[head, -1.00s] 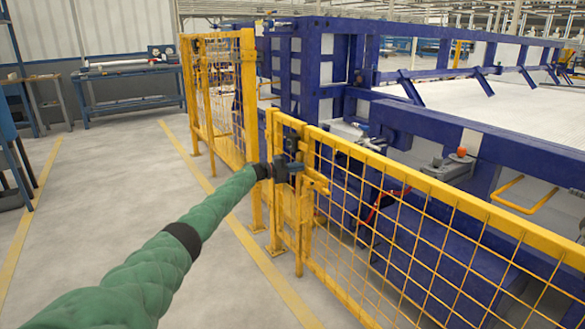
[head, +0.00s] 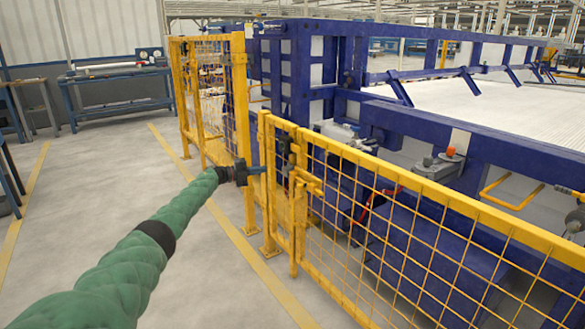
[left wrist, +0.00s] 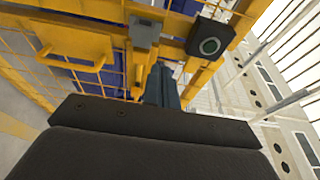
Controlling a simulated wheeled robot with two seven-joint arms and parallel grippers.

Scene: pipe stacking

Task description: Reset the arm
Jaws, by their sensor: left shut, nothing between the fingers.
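My left arm (head: 110,272), in a green padded sleeve with black bands, reaches out from the lower left in the head view. My left gripper (head: 262,170) is shut and empty. In the picture it lies just left of the latch on the low yellow mesh fence (head: 390,205); I cannot tell whether it touches the fence. In the left wrist view the closed fingers (left wrist: 163,85) point toward yellow frame bars. A dark box with a round button (left wrist: 210,45) and a small grey block (left wrist: 145,32) are near them there. My right gripper is not in view.
A taller yellow fence (head: 205,95) stands behind my gripper. A large blue machine frame (head: 300,75) fills the space behind the low fence. A blue workbench (head: 118,100) stands at the back left. The grey floor (head: 95,185) on the left is mostly clear.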

